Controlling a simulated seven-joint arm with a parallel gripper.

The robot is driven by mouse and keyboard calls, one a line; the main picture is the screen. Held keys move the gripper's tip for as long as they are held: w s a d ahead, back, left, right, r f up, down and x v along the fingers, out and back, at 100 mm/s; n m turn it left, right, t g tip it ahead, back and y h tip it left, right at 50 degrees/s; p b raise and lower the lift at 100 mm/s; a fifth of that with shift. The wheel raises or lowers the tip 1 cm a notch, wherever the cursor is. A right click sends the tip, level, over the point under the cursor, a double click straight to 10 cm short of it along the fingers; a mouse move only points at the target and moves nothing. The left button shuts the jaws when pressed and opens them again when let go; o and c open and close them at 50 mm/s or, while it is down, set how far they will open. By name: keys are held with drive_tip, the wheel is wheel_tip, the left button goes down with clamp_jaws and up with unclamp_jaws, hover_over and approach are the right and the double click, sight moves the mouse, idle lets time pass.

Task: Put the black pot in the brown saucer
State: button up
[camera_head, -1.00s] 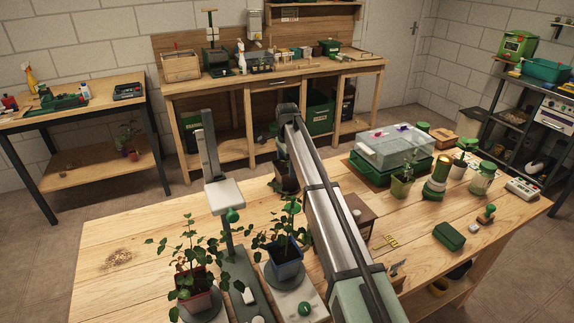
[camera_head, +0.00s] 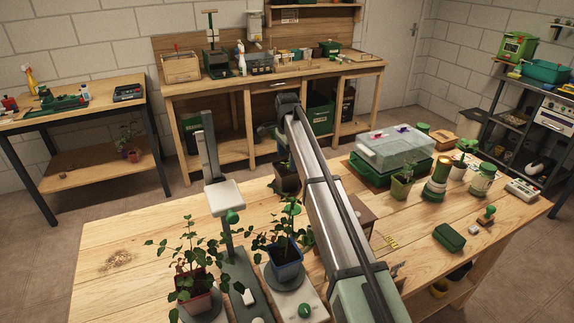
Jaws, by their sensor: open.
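A dark pot that looks like the black pot (camera_head: 285,184) stands on the wooden table just left of my arm, partly covered by it. I cannot make out a brown saucer; my arm covers part of the table's middle. My arm runs from the bottom right up to a bend above the table's far edge. My gripper is not visible; it seems hidden behind the arm.
A blue pot (camera_head: 286,270) and a reddish pot (camera_head: 194,301) with plants stand at the front. A brown box (camera_head: 358,214) is right of my arm. A clear-lidded green propagator (camera_head: 395,152) stands behind it.

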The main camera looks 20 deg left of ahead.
sight(287, 168)
wheel_tip(287, 168, up, 8)
idle(0.4)
idle(0.3)
